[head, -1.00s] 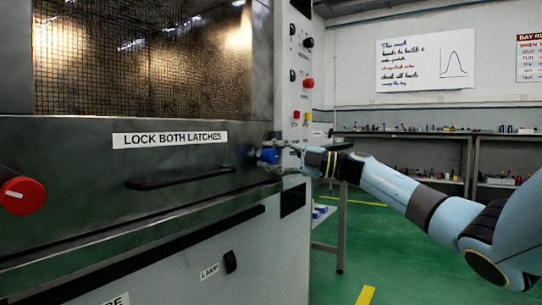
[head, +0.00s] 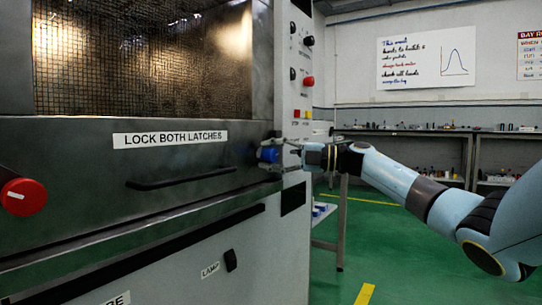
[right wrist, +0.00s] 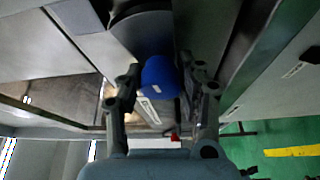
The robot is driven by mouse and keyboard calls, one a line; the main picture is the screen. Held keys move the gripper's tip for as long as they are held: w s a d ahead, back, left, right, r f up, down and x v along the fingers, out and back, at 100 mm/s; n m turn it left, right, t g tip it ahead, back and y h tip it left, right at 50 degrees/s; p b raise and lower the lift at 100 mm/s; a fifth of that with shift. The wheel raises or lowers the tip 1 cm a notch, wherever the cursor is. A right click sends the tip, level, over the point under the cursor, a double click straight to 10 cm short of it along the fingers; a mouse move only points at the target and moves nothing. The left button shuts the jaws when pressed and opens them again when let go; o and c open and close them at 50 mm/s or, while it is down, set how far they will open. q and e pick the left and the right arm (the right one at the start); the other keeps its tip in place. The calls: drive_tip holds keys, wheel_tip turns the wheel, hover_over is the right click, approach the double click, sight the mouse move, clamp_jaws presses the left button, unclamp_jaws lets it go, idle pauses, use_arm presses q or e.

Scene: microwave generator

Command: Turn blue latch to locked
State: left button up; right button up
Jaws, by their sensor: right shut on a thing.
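The blue latch (head: 267,155) is a round blue knob at the right end of the dark metal door front, beside the "LOCK BOTH LATCHES" label (head: 170,139). In the right wrist view the blue latch (right wrist: 160,80) sits between the fingers, with a small white mark on its face. My right gripper (head: 280,156) reaches it from the right and is shut on it; it also shows in the right wrist view (right wrist: 162,92). The red latch (head: 21,197) is at the left edge, with a white line on it. My left gripper is out of view.
A black bar handle (head: 195,178) runs across the door front between the latches. A control panel (head: 302,75) with knobs and buttons stands just above and right of my gripper. A table and shelves (head: 400,133) are farther back; green floor is open at right.

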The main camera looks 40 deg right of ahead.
drive_tip(key=shift+f, duration=0.15)
idle(0.8)
drive_tip(key=o, duration=1.1)
drive_tip(key=shift+o, duration=0.2)
drive_tip(key=v, duration=1.2)
